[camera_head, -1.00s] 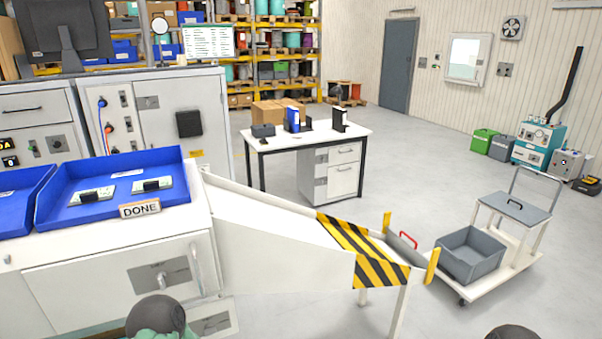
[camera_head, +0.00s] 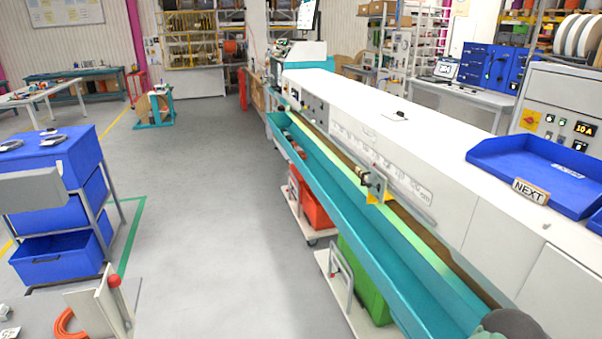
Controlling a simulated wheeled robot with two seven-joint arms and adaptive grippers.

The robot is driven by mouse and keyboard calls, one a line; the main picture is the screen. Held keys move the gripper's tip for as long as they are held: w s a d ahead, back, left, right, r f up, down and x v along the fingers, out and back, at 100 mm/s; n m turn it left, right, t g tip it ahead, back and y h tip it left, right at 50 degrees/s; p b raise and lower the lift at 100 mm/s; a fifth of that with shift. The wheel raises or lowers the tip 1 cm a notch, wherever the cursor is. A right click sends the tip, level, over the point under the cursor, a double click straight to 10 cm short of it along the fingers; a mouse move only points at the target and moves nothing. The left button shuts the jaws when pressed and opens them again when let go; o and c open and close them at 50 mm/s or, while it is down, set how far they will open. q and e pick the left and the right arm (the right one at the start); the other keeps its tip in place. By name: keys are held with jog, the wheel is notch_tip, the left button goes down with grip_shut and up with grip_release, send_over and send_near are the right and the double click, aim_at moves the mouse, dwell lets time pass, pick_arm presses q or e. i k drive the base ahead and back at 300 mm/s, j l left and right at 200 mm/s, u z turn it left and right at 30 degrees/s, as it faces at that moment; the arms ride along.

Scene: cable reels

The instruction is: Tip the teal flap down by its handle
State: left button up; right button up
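A long teal trough-like panel (camera_head: 362,232), which looks like the teal flap, runs along the front of the white machine (camera_head: 420,145). It stretches from the far end down to the bottom right, with its inside showing from above. I cannot make out a handle on it. A small grey bracket with a yellow part (camera_head: 376,188) sits on the rail above it. Neither of my grippers is in view. A dark rounded part with a teal piece at the bottom right edge seems to be part of my own arm.
Under the teal panel stand low carts with a red bin (camera_head: 312,203) and a green bin (camera_head: 364,280). A blue tray (camera_head: 490,160) marked NEXT lies on the right. A rack of blue bins (camera_head: 62,258) stands at left. The grey floor (camera_head: 215,215) between is clear.

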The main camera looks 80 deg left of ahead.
aim_at(435, 254)
jog(key=u, duration=2.45)
